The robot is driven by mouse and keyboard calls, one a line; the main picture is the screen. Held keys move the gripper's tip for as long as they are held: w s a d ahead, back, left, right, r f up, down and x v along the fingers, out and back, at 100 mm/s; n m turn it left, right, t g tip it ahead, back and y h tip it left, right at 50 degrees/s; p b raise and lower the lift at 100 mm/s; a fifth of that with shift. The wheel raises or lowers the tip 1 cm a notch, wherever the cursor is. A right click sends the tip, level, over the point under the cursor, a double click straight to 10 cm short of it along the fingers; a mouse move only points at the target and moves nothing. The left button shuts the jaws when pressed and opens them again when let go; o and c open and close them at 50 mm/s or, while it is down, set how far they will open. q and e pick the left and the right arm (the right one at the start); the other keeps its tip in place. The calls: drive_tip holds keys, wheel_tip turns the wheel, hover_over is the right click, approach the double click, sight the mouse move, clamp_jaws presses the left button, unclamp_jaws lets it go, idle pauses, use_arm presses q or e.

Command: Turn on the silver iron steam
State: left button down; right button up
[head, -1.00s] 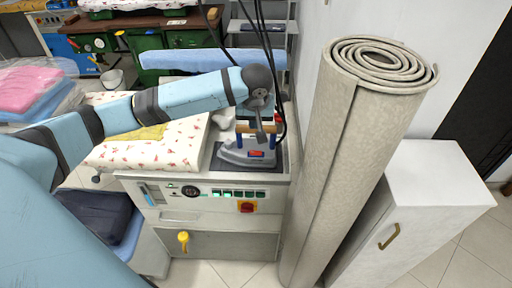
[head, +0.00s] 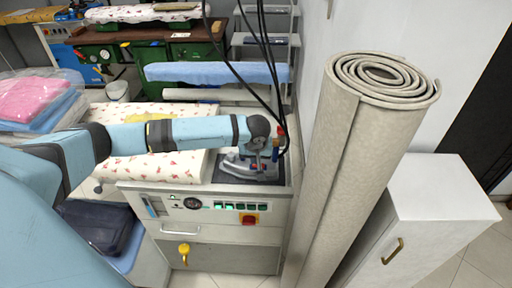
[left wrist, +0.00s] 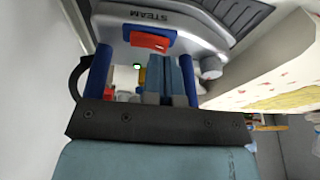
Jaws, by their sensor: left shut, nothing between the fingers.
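The silver iron (head: 236,166) rests on a dark pad on the ironing station, partly hidden by my left arm in the head view. In the left wrist view the iron's silver body (left wrist: 205,28) fills the top, with the word STEAM and a red button (left wrist: 150,41) beside it. My left gripper (head: 264,168) is over the right part of the iron. In the left wrist view its shut, empty fingers (left wrist: 168,64) are just below the red button. Whether they touch it I cannot tell. My right gripper is in neither view.
The station's front panel has a dial, green switches and a red knob (head: 249,219). Black cables hang beside my left wrist. A tall rolled carpet (head: 345,170) and a white cabinet (head: 435,215) stand close on the right. A floral-covered board (head: 150,168) lies left of the iron.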

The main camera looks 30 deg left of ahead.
use_arm(q)
drive_tip(key=shift+s+a+f, duration=0.1)
drive_tip(key=shift+f, duration=0.65)
drive_tip(key=shift+f+h+p, duration=0.2)
drive_tip(key=shift+h+p, duration=0.1)
drive_tip(key=shift+p, duration=0.05)
drive_tip(key=shift+w+d+r+p, duration=0.25)
drive_tip(key=shift+w+d+p, duration=0.15)
drive_tip(key=shift+d+p, duration=0.25)
